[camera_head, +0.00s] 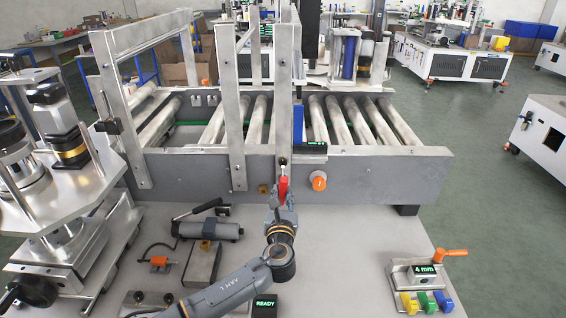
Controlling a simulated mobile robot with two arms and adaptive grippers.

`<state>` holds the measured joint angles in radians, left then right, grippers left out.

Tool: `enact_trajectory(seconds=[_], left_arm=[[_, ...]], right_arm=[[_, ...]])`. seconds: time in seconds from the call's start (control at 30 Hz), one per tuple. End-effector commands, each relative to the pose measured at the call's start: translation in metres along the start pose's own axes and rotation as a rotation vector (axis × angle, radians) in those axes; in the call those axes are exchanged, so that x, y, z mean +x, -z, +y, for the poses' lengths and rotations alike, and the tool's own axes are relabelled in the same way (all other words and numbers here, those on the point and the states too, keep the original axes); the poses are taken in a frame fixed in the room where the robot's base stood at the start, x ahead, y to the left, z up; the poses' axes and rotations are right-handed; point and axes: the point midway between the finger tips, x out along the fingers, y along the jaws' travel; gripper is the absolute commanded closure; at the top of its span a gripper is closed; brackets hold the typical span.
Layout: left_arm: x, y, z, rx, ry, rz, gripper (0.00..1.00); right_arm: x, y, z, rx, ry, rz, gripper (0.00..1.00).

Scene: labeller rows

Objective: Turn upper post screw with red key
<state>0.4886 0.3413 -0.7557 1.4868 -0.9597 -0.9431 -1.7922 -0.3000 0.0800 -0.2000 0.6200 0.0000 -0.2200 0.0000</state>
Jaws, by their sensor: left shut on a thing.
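My left gripper (282,202) reaches up from the bottom middle and is shut on the red key (283,187). The key points away from me, at the front of the grey conveyor frame, its far end close to a small dark screw-like part (283,161) low on the upright metal post (298,115). I cannot tell whether the key's tip touches or sits in it. The fingertips are small and partly hidden by the wrist. My right gripper is not in view.
The roller conveyor (390,165) spans the back of the bench. An orange knob (319,181) sits just right of the key. A grey cylinder (210,229) lies left of my arm. A "4 mm" holder (428,272) with coloured keys stands front right. A READY display (265,303) is near.

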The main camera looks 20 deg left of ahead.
Motion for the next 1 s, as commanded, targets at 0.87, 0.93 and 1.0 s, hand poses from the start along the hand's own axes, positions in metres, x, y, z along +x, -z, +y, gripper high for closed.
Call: enact_trajectory(seconds=[0.87, 0.93, 1.0], left_arm=[[-0.049, -0.002, 0.000, -0.001, 0.000, 0.000, 1.00], [-0.050, -0.001, 0.000, 0.000, 0.000, -0.001, 1.00], [-0.050, -0.001, 0.000, 0.000, 0.000, -0.001, 1.00]], right_arm=[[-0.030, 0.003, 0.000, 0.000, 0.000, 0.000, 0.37], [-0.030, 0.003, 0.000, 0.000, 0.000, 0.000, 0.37], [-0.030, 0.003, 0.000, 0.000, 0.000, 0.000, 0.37]])
